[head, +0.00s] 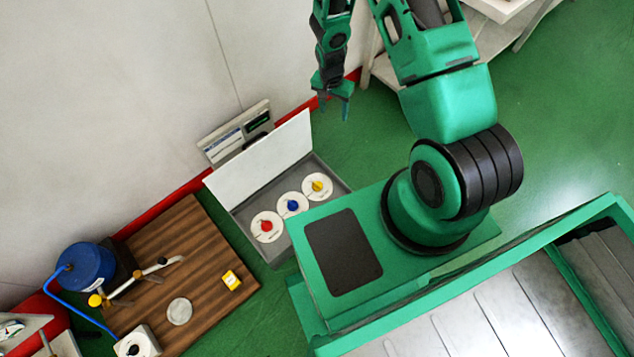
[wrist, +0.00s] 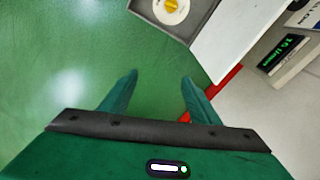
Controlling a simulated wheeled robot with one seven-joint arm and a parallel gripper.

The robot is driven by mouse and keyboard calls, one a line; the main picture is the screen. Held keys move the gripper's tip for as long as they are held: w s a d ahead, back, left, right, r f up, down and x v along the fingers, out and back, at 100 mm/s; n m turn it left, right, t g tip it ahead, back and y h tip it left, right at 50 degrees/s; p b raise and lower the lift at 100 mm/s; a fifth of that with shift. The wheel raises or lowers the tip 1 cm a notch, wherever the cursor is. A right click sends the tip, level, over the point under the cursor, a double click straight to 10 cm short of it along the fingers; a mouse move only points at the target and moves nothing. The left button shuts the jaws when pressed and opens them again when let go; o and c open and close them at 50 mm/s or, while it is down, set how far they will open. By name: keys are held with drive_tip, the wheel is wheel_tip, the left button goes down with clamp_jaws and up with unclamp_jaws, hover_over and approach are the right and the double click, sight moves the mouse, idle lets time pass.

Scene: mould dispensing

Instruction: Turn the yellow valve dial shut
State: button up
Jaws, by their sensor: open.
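The yellow valve dial (head: 317,186) sits on a round white plate in a grey panel box (head: 335,182) with its white lid raised. It is the far right one of three dials, beside a blue dial (head: 292,205) and a red dial (head: 266,226). In the wrist view the yellow dial (wrist: 171,5) shows at the top edge, partly cut off. My gripper (head: 337,112) is open and empty, above and behind the box in the head view, apart from the dial. In the wrist view its two fingers (wrist: 158,78) point toward the floor with nothing between them.
A display unit (head: 236,133) stands behind the lid (head: 262,158), against the wall. Green floor is clear right of the box.

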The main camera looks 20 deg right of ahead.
drive_tip(key=s+a+f+m, duration=0.1)
drive_tip(key=a+f, duration=0.1)
drive_tip(key=f, duration=0.4)
drive_tip(key=s+a+f, duration=0.2)
drive_tip(key=a+f, duration=0.1)
drive_tip(key=f, duration=0.3)
drive_tip(key=m+y, duration=0.1)
hover_over(318, 183)
wheel_tip(318, 183, down, 12)
drive_tip(key=r, duration=0.1)
wheel_tip(318, 183, down, 11)
drive_tip(key=shift+f, duration=0.1)
